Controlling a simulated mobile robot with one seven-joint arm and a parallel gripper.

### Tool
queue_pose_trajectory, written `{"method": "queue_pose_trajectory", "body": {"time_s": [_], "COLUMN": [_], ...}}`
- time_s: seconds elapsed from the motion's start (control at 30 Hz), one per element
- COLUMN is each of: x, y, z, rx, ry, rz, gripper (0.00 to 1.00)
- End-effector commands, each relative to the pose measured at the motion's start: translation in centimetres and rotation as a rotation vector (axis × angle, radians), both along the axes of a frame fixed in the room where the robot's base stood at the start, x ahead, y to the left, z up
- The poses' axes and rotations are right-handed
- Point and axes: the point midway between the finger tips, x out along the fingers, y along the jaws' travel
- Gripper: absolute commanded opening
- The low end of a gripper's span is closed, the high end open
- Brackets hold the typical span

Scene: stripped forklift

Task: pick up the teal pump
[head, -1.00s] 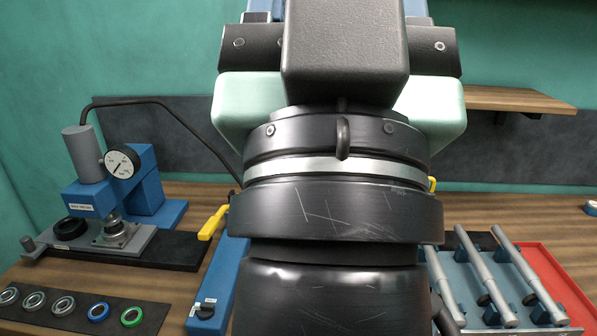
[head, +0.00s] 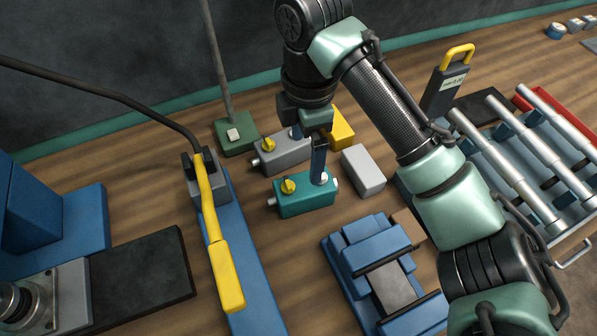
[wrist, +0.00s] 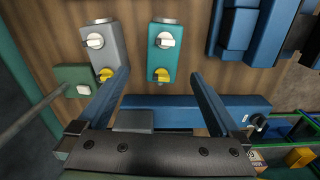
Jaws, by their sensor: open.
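The teal pump (head: 305,199) is a small box with a yellow knob and a white knob on top, standing on the wooden bench. In the wrist view the teal pump (wrist: 162,62) lies ahead of the gap between the fingers. My gripper (head: 308,158) points down over the bench beside the pump. One blue finger overlaps the pump's top in the head view; I cannot tell if it touches. The wrist view shows my gripper (wrist: 160,72) open and empty, fingers spread wider than the pump.
A similar grey pump (head: 285,154) stands close behind the teal one. A light grey block (head: 363,171) and a yellow block (head: 340,130) are nearby. A blue vise (head: 370,264) stands in front, and a yellow-handled blue tool (head: 230,250) is at left. Bare bench lies between.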

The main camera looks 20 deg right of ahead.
Motion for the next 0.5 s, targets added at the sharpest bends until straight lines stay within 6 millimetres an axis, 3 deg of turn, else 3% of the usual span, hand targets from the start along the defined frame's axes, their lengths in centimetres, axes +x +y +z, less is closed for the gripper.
{"method": "queue_pose_trajectory", "body": {"time_s": [0.3, 0.5], "x": [-0.4, -0.3], "y": [-0.1, -0.2], "z": [-6.0, -7.7], "rx": [0.002, -0.001], "ry": [0.02, 0.016], "rz": [0.004, 0.004], "gripper": [1.0, 1.0]}}
